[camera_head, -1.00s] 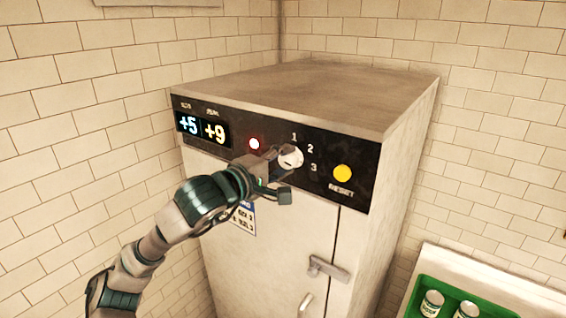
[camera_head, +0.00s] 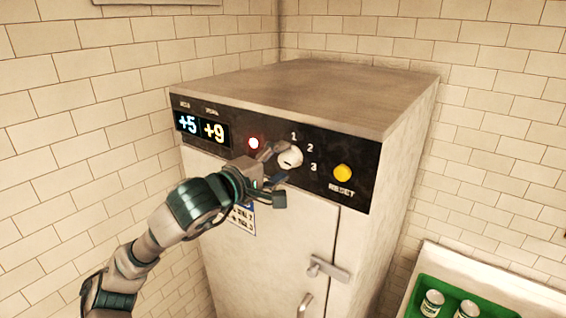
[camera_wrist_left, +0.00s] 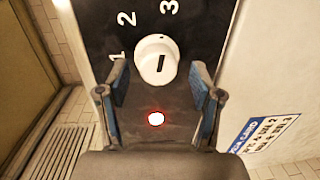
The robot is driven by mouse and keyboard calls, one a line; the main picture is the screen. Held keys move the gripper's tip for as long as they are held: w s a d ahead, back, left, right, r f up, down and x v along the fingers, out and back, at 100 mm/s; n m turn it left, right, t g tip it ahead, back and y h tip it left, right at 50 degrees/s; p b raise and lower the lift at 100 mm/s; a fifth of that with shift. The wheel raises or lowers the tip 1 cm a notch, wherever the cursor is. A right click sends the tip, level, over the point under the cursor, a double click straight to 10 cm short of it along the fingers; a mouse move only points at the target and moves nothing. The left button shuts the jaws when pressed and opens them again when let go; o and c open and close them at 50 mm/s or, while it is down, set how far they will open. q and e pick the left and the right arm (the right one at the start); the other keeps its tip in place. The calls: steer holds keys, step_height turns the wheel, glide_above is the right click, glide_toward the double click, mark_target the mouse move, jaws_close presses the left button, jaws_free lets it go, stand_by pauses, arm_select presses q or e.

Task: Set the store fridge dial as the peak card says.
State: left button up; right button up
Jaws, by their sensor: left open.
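The store fridge (camera_head: 262,262) stands in the corner with a black panel. Its white round dial (camera_head: 290,157) sits among the numbers 1, 2 and 3; it also shows in the left wrist view (camera_wrist_left: 156,60), with a dark slot on its face. Which number it points to I cannot tell for sure. My left gripper (camera_head: 272,165) is open, just left of and below the dial. In the wrist view the dial lies ahead between the fingers, not gripped. The peak card (camera_wrist_left: 262,134) is on the fridge door, partly cut off; its small lines are hard to read. My right gripper is out of view.
Displays (camera_head: 201,129) on the panel read +5 and +9. A red light (camera_head: 254,143) glows left of the dial. A yellow reset button (camera_head: 342,172) is to its right. A door handle (camera_head: 328,269) sticks out below. A green tray (camera_head: 497,306) with cans is at lower right.

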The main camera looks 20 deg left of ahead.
arm_select(q)
steer(key=v, duration=1)
steer(key=shift+s+a+f, duration=0.15)
steer(key=shift+a+f, duration=0.05)
steer(key=shift+a, duration=0.15)
steer(key=shift+d, duration=0.15)
